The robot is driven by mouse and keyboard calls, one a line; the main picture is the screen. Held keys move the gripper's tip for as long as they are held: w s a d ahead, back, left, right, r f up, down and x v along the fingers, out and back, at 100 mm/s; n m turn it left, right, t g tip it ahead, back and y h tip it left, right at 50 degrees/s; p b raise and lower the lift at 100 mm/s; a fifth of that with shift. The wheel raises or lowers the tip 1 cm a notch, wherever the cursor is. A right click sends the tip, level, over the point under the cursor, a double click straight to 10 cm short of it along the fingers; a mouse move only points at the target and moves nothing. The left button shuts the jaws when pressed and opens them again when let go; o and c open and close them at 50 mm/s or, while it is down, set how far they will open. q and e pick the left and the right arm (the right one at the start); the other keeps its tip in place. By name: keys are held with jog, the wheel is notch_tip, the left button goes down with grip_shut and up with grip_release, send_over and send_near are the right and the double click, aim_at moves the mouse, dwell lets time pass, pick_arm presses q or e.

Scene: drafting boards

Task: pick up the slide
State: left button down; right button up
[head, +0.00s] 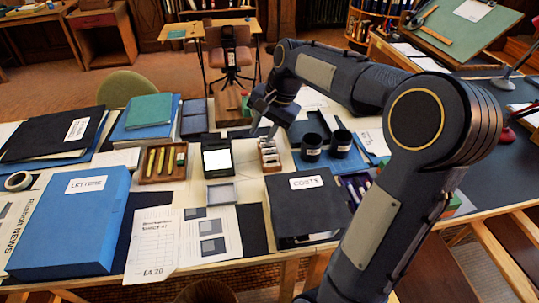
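A small wooden rack (269,154) holds several pale slides (267,146) in a row, right of the table's middle. I cannot tell single slides apart well at this size. My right gripper (263,131) reaches in from the right and hangs just above the far end of the rack. Its two dark fingers look apart, with nothing visible between them. It appears not to touch the slides. A black viewer with a lit white screen (217,160) stands left of the rack. My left gripper is out of view.
Two dark cups (311,147) stand close to the right of the rack. A black box labelled COSTS (306,203) lies in front. A wooden tray with yellow pens (163,163) and a small grey tray (221,194) lie to the left. A blue LETTERS box (70,222) fills the front left.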

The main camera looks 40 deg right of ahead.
jog(key=w+d+f+m+g, duration=0.1)
jog(key=w+d+f+m, duration=0.35)
jog(key=w+d, duration=0.3)
jog(key=m+g+h, duration=0.2)
jog(key=m, duration=0.5)
send_over(270, 154)
notch_tip(270, 154, down, 13)
jog(key=shift+n, duration=0.25)
notch_tip(270, 154, down, 7)
jog(key=shift+w+r+p, duration=0.1)
jog(key=shift+w+p, duration=0.05)
jog(key=shift+p, duration=0.5)
jog(key=shift+f, duration=0.35)
jog(key=shift+c, duration=0.3)
grip_shut()
